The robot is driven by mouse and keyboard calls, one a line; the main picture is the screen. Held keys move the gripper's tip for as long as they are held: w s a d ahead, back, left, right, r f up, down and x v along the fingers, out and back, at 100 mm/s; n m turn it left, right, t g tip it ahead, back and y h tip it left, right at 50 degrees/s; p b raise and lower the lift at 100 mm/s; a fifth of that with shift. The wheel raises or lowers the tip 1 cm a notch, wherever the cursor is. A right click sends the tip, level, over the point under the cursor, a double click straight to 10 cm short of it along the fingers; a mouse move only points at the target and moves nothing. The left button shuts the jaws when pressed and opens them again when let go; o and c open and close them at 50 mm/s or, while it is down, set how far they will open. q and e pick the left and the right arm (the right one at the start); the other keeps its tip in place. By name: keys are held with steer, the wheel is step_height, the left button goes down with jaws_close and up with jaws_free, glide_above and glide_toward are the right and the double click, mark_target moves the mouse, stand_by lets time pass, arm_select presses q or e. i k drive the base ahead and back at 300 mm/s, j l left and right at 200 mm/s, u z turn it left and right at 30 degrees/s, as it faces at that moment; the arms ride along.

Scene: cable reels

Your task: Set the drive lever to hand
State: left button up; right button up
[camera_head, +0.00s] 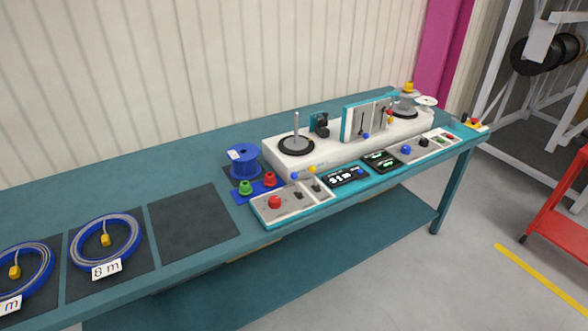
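A white winding machine (350,150) stands on the teal bench, with teal control panels along its front. The left panel (265,219) carries a red button (274,202) and small dark levers or switches (315,188). The right panel (438,145) carries a blue knob (406,150) and a black knob (423,142). An upright panel (346,124) on the machine has thin dark upright parts. I cannot tell which of these is the drive lever; labels and positions are too small to read. Neither of my grippers is in view.
Blue cable coils (106,241) lie on dark mats at left; one mat (195,222) is empty. A red cart (562,205) stands at right.

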mark_target(294, 175)
steer(key=i+l, duration=0.15)
steer(key=i, duration=0.3)
steer(key=i+l, duration=0.15)
steer(key=i, duration=0.3)
